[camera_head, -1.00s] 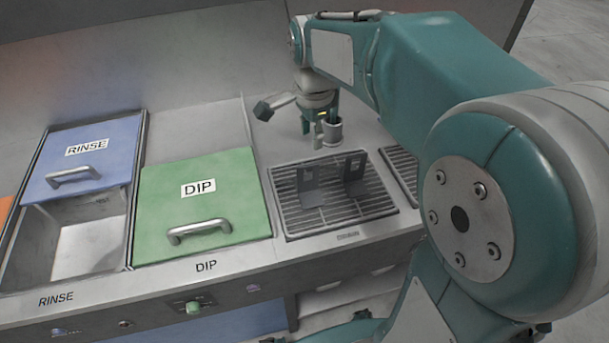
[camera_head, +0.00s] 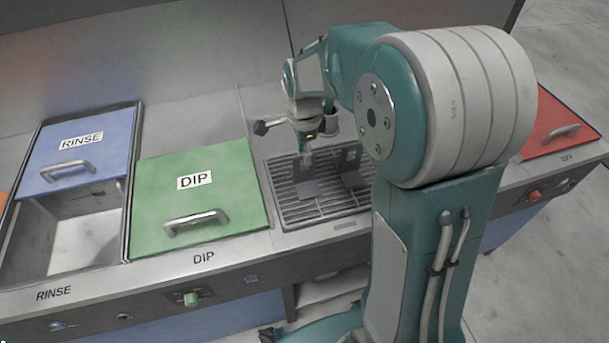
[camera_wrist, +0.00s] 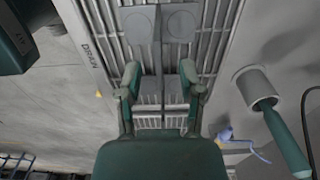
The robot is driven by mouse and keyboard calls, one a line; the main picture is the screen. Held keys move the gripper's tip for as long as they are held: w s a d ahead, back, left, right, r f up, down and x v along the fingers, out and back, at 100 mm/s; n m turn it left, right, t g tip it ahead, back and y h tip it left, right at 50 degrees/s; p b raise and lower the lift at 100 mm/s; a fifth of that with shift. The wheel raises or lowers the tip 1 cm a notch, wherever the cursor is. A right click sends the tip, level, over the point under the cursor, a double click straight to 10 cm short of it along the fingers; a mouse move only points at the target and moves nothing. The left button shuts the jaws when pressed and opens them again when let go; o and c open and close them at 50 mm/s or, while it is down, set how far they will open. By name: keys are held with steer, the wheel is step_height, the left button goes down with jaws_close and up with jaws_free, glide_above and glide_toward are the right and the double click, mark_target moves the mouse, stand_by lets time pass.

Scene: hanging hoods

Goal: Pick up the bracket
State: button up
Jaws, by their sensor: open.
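A grey bracket (camera_wrist: 157,50) with a thin upright edge shows just beyond and between the fingertips. I cannot tell whether they touch it.
A green DIP lid (camera_head: 200,200) is left of the rack, then a half-open blue RINSE lid (camera_head: 75,160). A red lid (camera_head: 552,122) is at the right. A grey cup (camera_wrist: 258,90) with a green-handled tool (camera_wrist: 287,143) stands beside the rack.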

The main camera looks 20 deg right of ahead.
steer(key=shift+a+f, duration=0.15)
steer(key=shift+f, duration=0.75)
jaws_close()
steer(key=shift+r, duration=0.2)
steer(key=shift+r, duration=0.25)
step_height(320, 180, up, 2)
steer(key=shift+r, duration=0.15)
steer(key=s+a+r, duration=0.9)
steer(key=a+r, duration=0.1)
steer(key=shift+s, duration=0.15)
